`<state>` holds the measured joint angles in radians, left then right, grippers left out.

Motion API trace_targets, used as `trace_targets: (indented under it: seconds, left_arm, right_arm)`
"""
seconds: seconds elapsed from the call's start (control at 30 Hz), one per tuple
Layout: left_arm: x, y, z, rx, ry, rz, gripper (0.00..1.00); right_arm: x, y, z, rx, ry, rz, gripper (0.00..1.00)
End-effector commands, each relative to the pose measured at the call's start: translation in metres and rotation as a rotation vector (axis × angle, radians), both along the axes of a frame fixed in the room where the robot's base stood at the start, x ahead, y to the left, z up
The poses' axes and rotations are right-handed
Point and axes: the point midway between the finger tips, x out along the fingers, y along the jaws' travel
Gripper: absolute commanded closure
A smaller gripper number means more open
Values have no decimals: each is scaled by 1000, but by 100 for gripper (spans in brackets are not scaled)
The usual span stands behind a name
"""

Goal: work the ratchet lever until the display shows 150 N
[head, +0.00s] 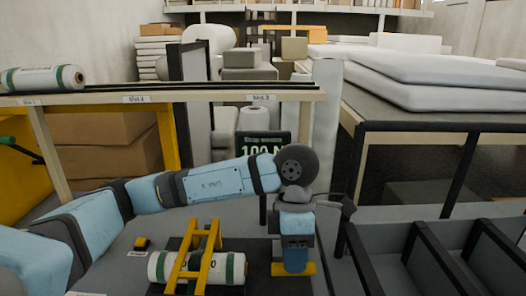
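The dark display (263,143) stands behind my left arm in the head view. Its top line reads "Strap tension" and the large figure appears to be 100 N, with its lower part covered by my arm. A white roll with green bands (238,268) lies in a yellow frame (181,262) at the bottom centre. My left gripper (293,262) points down just right of the roll, over a yellow part (279,269). I cannot make out the ratchet lever clearly, and the fingers are not clear enough to tell open from shut. My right gripper is out of view.
Another white roll (42,78) lies on the slotted shelf (210,97) at the left. A small yellow and black block (142,243) sits left of the frame. Black-walled bins (435,262) stand at the right, below a table with white slabs (440,75).

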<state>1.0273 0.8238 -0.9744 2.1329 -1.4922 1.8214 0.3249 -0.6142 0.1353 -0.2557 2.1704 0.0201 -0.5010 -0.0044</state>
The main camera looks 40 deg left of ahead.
Motion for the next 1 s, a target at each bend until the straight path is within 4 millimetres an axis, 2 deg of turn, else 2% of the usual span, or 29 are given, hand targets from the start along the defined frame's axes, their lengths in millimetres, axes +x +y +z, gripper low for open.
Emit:
trace_targets:
  seconds: [0.5, 1.0]
  left_arm:
    - [-11, -8, -32, 1, 1, 0, 72]
    - [-21, -16, -59, 0, 1, -1, 72]
  right_arm:
    - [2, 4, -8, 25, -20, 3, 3]
    - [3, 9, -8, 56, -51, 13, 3]
